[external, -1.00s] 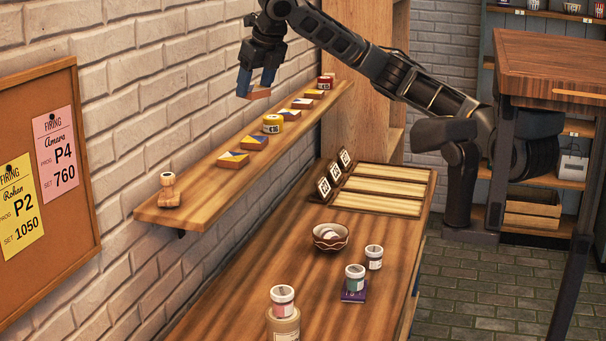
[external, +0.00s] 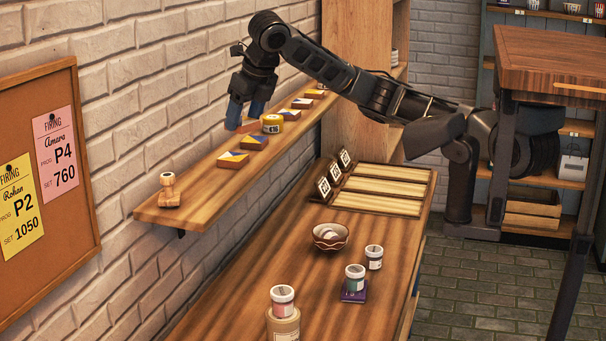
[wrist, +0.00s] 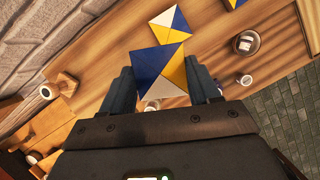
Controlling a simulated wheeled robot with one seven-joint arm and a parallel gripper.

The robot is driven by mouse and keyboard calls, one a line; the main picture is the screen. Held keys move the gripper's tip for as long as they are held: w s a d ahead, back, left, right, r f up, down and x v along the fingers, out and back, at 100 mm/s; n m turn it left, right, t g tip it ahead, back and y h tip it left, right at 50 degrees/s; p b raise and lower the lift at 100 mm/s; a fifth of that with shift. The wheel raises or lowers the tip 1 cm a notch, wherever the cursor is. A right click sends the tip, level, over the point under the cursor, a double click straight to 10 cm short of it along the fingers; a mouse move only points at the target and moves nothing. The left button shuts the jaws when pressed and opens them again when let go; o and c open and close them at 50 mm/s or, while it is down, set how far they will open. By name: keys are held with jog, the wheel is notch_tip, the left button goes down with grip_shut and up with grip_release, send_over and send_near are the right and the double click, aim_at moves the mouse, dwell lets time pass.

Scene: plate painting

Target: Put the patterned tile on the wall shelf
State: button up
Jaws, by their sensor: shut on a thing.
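My gripper (external: 246,118) is shut on the patterned tile (wrist: 160,72), a square of blue, white and yellow triangles. The tile sits between both fingertips in the wrist view.
The brick wall (external: 150,110) borders the shelf. Below, the bench holds a bowl (external: 330,237) and jars (external: 355,278).

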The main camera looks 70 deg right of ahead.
jog(key=p, duration=0.1)
send_over(206, 184)
jog(key=s, duration=0.1)
jog(key=f, duration=0.6)
jog(key=shift+s+a, duration=0.2)
jog(key=shift+a, duration=0.1)
jog(key=shift+a+f+p, duration=0.1)
jog(key=shift+f+p, duration=0.25)
jog(key=shift+f, duration=1.7)
jog(key=shift+f, duration=0.1)
jog(key=o, duration=1.1)
jog(key=shift+o, duration=0.2)
jog(key=v, duration=1.2)
